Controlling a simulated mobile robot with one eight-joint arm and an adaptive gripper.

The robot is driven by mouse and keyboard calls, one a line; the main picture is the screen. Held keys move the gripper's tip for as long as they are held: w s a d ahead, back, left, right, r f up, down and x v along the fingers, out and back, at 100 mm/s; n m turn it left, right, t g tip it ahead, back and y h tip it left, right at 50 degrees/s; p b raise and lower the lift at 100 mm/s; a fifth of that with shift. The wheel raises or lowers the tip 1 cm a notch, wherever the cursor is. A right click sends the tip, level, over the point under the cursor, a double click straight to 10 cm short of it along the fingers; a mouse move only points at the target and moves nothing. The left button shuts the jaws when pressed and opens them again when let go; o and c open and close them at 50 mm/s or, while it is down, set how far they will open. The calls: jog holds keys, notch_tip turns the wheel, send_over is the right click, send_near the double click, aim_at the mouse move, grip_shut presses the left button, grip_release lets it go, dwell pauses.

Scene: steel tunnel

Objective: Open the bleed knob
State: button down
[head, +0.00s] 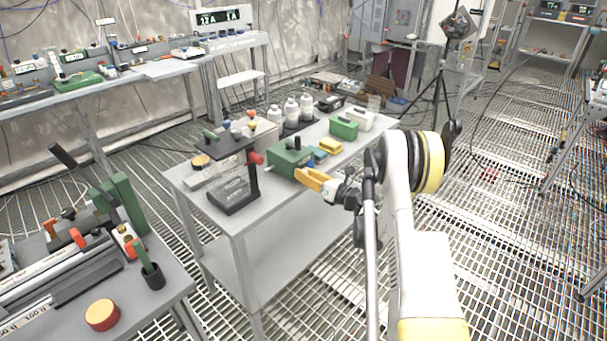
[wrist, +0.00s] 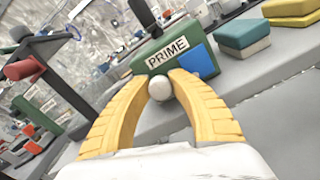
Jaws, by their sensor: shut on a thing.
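A green box (head: 290,156) stands on the grey table, its front edge side facing my arm. In the wrist view the green box (wrist: 150,55) carries a white PRIME label and a blue panel. A pale round knob (wrist: 160,89), apparently the bleed knob, sits at the front of the box below the label. My gripper (wrist: 160,80) has its two yellow fingers on either side of the knob, shut on it. In the head view my gripper (head: 299,174) meets the box's near face, and the knob is too small to make out there.
On the grey table (head: 275,217), a dark stand with a red knob (head: 250,158) is left of the box. A yellow block (head: 331,146), a second green box (head: 344,128) and white bottles (head: 291,108) are behind. The table's near right surface is bare.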

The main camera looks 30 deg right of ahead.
jog(key=n, duration=0.5)
jog(key=shift+n, duration=0.4)
jog(key=n, duration=0.5)
jog(key=shift+n, duration=0.4)
jog(key=c, duration=1.4)
grip_release()
jog(key=shift+c, duration=0.2)
